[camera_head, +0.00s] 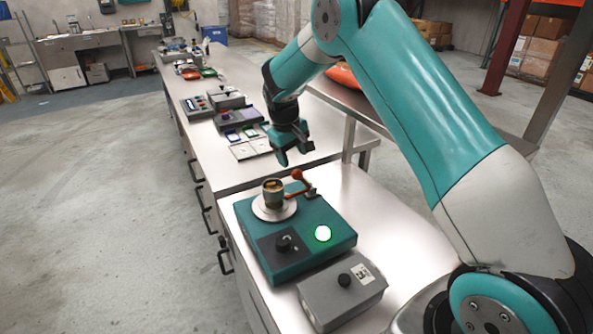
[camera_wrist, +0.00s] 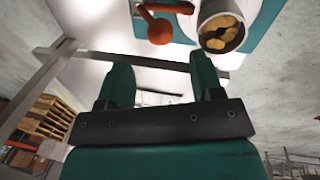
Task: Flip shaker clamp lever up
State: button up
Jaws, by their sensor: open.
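The teal shaker (camera_head: 290,237) stands on the near steel bench, with a black knob and a lit green light on its front. An orange-red clamp lever (camera_head: 297,187) with a ball end sits at its back right, beside a metal cup (camera_head: 273,191) on a round white plate. My gripper (camera_head: 291,158) hangs above and behind the lever, open and empty, apart from it. In the wrist view, the lever's orange ball (camera_wrist: 160,31) shows at the top, left of the cup (camera_wrist: 221,30), which holds yellowish pieces. The two teal fingers (camera_wrist: 163,85) are spread below them, with nothing between.
A grey box with a black knob (camera_head: 343,290) stands in front of the shaker. Scales and small devices (camera_head: 240,120) line the bench farther back. A steel rail and post (camera_head: 349,138) rise behind the shaker on the right. Bare bench lies right of the shaker.

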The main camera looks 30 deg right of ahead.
aim_at(297, 172)
jog(key=f, duration=0.2)
jog(key=d+f+p, duration=0.1)
jog(key=f, duration=0.2)
jog(key=f+p, duration=0.1)
jog(key=f, duration=0.1)
jog(key=shift+w+d+f, duration=0.2)
jog(key=shift+d+f, duration=0.05)
jog(key=shift+f, duration=0.15)
